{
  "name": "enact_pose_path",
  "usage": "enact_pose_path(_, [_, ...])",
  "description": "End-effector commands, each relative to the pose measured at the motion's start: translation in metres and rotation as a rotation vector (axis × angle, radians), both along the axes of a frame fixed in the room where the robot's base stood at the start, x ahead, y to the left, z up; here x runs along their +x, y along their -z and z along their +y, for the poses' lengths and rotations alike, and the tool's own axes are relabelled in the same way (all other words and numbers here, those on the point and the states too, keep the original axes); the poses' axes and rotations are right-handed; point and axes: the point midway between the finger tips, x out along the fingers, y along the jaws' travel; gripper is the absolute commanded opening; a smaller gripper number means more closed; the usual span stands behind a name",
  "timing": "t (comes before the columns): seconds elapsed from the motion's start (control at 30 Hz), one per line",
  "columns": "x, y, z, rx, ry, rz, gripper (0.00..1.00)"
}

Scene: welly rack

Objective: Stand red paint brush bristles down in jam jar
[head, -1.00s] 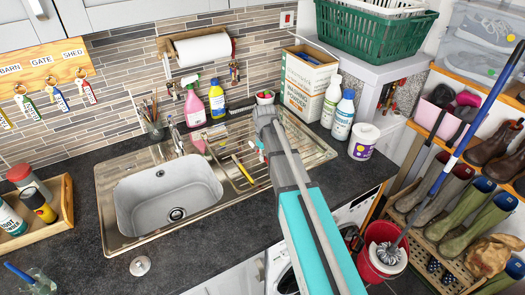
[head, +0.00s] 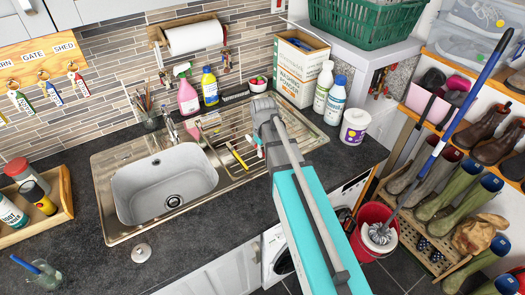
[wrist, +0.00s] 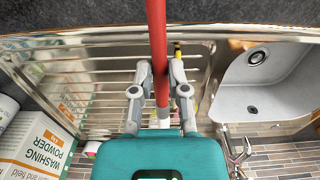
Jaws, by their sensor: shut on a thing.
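The red paint brush (wrist: 157,40) is between the fingers of my gripper (wrist: 160,72) in the wrist view, and the gripper is shut on its handle. A pale part of it shows below the fingers; the bristles are not clear. In the head view my gripper (head: 266,108) is over the drainer beside the sink, and the red brush is hidden behind it. A clear glass jar (head: 50,280), which looks like the jam jar, stands on the counter at the lower left, with a blue-handled brush leaning in it.
The sink (head: 165,185) lies left of my gripper, with a yellow-handled brush (head: 237,155) on the drainer. A jar of brushes (head: 150,119) stands behind the sink. A wooden tray (head: 62,205) with cans is at the left. Bottles and a washing powder box (head: 297,68) stand behind right.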

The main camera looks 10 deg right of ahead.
Motion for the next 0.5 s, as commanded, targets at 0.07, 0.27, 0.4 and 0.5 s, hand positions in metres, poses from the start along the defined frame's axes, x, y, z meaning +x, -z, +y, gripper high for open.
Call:
enact_pose_path(0.07, [0.000,0.000,0.000,0.000,0.000,0.000,0.00])
enact_pose_path(0.27, [0.000,0.000,0.000,0.000,0.000,0.000,0.00])
enact_pose_path(0.4, [0.000,0.007,0.000,0.000,0.000,0.000,0.00])
enact_pose_path(0.5, [0.000,0.016,0.000,0.000,0.000,0.000,0.00])
